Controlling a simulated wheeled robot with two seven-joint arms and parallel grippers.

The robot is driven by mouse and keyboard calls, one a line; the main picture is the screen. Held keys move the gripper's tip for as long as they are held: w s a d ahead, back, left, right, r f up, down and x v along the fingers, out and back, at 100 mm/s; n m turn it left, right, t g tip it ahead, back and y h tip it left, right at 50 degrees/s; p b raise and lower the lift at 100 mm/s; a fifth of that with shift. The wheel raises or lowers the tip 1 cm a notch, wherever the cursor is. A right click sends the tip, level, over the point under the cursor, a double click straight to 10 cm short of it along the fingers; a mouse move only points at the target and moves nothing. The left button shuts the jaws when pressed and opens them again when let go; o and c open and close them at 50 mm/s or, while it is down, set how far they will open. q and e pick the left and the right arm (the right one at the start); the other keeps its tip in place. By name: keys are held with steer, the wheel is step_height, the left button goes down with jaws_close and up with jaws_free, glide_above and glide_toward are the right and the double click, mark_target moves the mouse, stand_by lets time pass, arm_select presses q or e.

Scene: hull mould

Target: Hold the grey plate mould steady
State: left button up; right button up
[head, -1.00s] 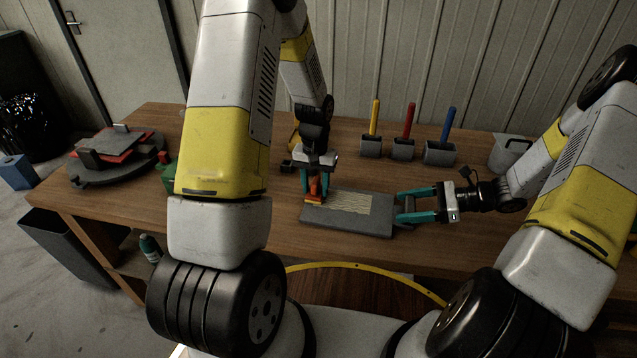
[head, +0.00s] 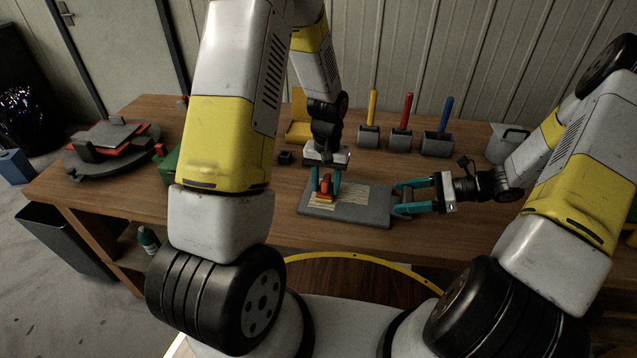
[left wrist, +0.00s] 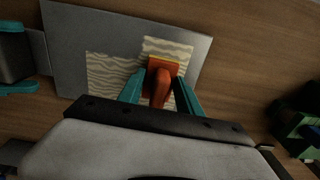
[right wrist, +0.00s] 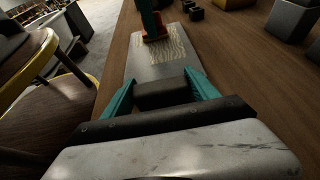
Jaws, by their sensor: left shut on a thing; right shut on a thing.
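The grey plate mould (head: 372,212) lies flat on the wooden table, with a pale wavy-patterned patch (head: 345,198) on its top. My right gripper (head: 402,198) is shut on the dark block at the plate's right end, which shows between the fingers in the right wrist view (right wrist: 162,95). My left gripper (head: 326,186) is shut on the handle of an orange tool (head: 325,190), pointing down over the patch. In the left wrist view the tool (left wrist: 160,85) stands on the patch (left wrist: 112,72), its edge on the patterned surface.
Behind stand grey holders with yellow, red (head: 404,122) and blue (head: 443,125) handles, and a grey bucket (head: 506,145). A round dark stand with red and grey plates (head: 112,145) is at the left. A small dark block (head: 285,158) sits behind the plate.

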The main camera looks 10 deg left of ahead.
arm_select(q)
steer(key=shift+s+d, duration=0.1)
steer(key=shift+d, duration=3.55)
steer(key=shift+s+d, duration=0.15)
steer(key=shift+d, duration=2.25)
steer(key=shift+s, duration=2.1)
steer(key=shift+a, duration=0.1)
steer(key=shift+w+a, duration=0.15)
steer(key=shift+a, duration=1.9)
steer(key=shift+w+a, duration=0.15)
steer(key=shift+a, duration=1.85)
steer(key=shift+w+a+f, duration=0.1)
steer(key=shift+a, duration=4.15)
